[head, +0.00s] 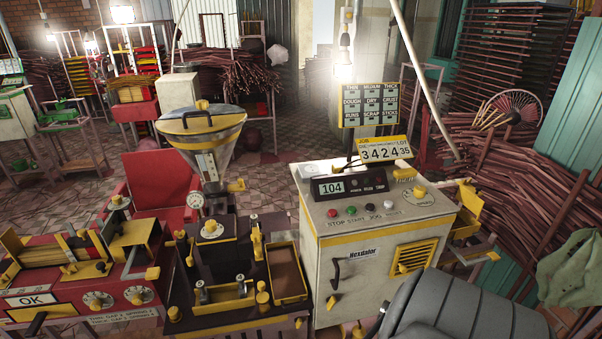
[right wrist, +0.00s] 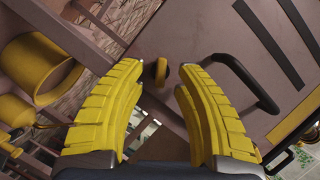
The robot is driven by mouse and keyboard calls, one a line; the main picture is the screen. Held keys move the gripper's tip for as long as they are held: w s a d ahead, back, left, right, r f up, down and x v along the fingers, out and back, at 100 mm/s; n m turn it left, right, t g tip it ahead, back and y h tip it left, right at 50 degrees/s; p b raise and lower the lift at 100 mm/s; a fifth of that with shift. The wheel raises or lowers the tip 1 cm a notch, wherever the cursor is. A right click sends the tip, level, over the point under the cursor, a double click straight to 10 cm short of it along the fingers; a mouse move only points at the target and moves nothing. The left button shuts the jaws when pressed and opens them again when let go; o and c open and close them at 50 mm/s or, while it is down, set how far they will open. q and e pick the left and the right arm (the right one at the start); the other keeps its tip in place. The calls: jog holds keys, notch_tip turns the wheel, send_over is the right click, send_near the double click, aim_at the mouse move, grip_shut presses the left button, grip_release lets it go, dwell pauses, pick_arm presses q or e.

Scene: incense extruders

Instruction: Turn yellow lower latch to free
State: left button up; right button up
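The cream cabinet (head: 375,235) stands right of centre in the head view, with a black door handle (head: 336,275) on its front. A small yellow latch (head: 332,302) sits below the handle, near the front's left edge, and looks slightly tilted. In the right wrist view the yellow latch (right wrist: 160,72) appears between and just beyond my yellow fingertips. My right gripper (right wrist: 160,82) is open, with a gap on both sides of the latch and nothing held. The remaining distance to the door is unclear. My left gripper is not in view.
The black handle (right wrist: 243,78) is close to my right finger in the wrist view. A yellow-framed vent (head: 412,257) is on the cabinet front. The extruder (head: 210,228) with yellow knobs and a tray (head: 288,272) stands close left of the cabinet.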

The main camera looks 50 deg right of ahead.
jog(key=shift+w+d+f, duration=0.1)
jog(key=shift+w+d, duration=0.05)
jog(key=shift+w, duration=0.35)
grip_shut()
dwell(0.3)
